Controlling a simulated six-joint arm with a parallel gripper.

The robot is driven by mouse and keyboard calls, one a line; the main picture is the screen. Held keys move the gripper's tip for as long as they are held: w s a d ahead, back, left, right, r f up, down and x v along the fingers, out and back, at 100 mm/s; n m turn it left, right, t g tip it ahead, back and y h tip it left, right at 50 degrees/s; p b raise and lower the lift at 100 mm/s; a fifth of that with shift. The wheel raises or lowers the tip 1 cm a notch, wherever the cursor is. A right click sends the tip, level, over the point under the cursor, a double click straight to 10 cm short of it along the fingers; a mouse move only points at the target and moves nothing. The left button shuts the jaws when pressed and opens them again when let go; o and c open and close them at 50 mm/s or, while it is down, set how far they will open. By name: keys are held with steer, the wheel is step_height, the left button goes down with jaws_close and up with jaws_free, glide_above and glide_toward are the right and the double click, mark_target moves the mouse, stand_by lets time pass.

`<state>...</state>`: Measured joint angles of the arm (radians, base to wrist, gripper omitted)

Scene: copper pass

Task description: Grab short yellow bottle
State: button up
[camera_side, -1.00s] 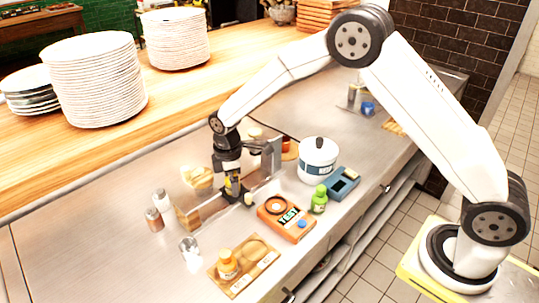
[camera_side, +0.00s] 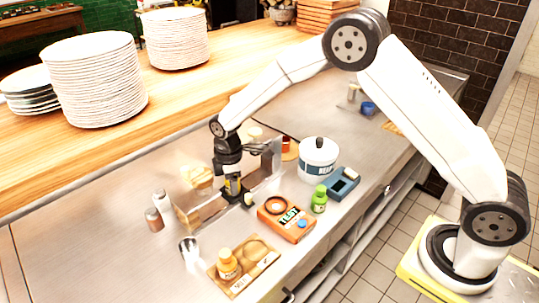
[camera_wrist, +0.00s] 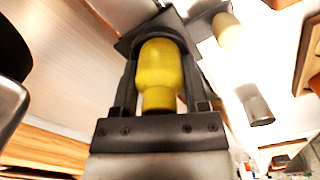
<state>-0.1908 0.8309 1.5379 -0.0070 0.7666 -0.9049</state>
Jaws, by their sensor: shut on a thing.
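My gripper (camera_side: 236,194) is shut on a short yellow bottle (camera_wrist: 160,70), which sits between the two fingers in the wrist view. In the side view the bottle shows only as a small yellow patch (camera_side: 232,186) between the dark fingers, beside a clear upright panel. Whether its base touches the counter I cannot tell.
Plate stacks (camera_side: 95,80) are on the shelf behind. The left counter is clear.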

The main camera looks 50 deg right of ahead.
steer(key=shift+r, duration=0.2)
steer(key=shift+r, duration=0.6)
steer(key=s+d+r, duration=0.2)
steer(key=s+r, duration=0.9)
steer(key=s, duration=0.2)
steer(key=shift+s+r, duration=0.2)
steer(key=shift+s, duration=0.2)
steer(key=shift+d, duration=0.1)
